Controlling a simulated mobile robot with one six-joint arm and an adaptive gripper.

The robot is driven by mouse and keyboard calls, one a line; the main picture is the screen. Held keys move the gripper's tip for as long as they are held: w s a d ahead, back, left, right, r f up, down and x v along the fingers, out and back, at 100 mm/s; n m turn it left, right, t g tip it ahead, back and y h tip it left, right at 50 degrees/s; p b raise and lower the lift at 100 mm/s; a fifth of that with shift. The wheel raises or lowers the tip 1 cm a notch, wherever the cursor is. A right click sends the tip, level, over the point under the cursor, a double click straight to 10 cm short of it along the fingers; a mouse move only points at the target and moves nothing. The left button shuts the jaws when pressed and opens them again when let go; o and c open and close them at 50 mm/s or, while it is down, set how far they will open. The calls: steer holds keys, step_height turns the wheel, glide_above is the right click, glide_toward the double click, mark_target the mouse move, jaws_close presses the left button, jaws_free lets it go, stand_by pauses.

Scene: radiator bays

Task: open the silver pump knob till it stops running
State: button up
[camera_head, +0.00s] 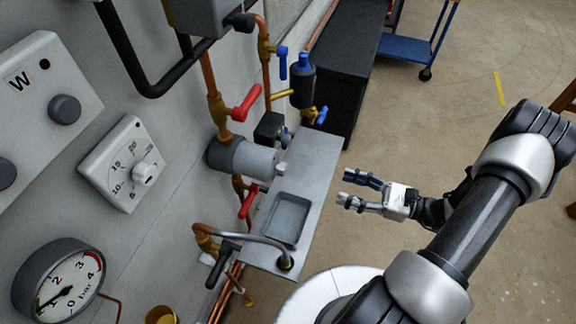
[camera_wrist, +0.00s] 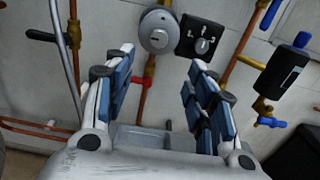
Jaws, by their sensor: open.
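The silver pump (camera_head: 240,157) is a grey cylinder sticking out from the wall among copper pipes in the head view. Its small silver knob (camera_head: 281,169) is on the end facing my gripper. In the wrist view the pump is a round grey face (camera_wrist: 146,38) at the top, with the knob (camera_wrist: 158,39) near its middle. My gripper (camera_head: 349,189) is open and empty, to the right of the knob and apart from it. In the wrist view the two fingers (camera_wrist: 161,62) are spread wide below the pump, with nothing between them.
A grey shelf (camera_head: 318,169) with a shallow tray (camera_head: 303,206) lies below the pump. Red valve levers (camera_head: 247,102) flank it, and a black dial box (camera_wrist: 202,38) is beside it. A blue-capped cylinder (camera_head: 302,80) stands further back.

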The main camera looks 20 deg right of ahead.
mark_target(286, 169)
steer(key=b+x, duration=0.1)
steer(key=x, duration=1.6)
steer(key=shift+a+b, duration=0.15)
steer(key=shift+b, duration=0.15)
steer(key=shift+c, duration=0.6)
steer(key=c, duration=0.9)
